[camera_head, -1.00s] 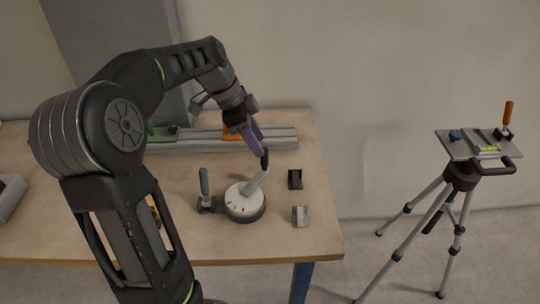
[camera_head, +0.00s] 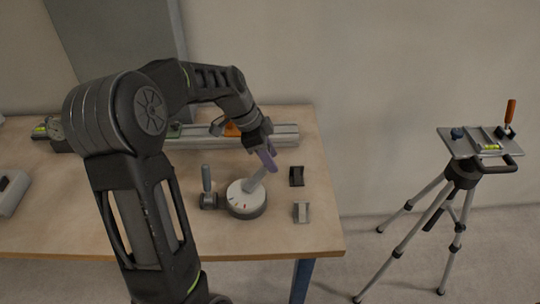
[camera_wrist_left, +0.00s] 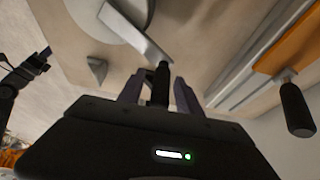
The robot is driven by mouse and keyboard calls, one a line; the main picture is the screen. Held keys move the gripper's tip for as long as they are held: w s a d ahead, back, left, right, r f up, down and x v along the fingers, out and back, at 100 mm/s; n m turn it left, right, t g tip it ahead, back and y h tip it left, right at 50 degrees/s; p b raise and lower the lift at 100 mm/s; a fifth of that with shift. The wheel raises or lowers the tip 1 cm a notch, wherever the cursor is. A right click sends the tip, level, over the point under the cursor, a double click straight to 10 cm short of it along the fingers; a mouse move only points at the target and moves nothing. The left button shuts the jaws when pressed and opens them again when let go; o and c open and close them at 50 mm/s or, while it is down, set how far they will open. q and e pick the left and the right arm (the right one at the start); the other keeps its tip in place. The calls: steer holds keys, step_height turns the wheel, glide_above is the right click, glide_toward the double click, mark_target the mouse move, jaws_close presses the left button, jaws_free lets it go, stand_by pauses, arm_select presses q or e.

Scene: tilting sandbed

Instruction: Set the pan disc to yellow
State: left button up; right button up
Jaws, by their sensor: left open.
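The pan disc (camera_head: 245,201) is a pale round disc on a dark base near the table's front right, with a few small coloured marks too small to read surely. A pale lever (camera_head: 257,180) slants up from it to the right; the lever (camera_wrist_left: 137,38) and part of the disc (camera_wrist_left: 92,18) also show in the left wrist view. My left gripper (camera_head: 269,155), with purple fingers, is at the lever's upper end. In the wrist view its open fingers (camera_wrist_left: 158,92) stand either side of the lever's dark knob (camera_wrist_left: 161,78), apart from it.
An upright dark-handled clamp (camera_head: 207,185) stands just left of the disc. Two small blocks, dark (camera_head: 296,177) and grey (camera_head: 302,212), lie to its right. A metal rail (camera_head: 285,136) with an orange part runs behind. A tripod (camera_head: 462,172) stands off the table at right.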

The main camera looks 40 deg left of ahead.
arm_select(q)
steer(key=shift+c, duration=0.4)
jaws_close()
stand_by(0.9)
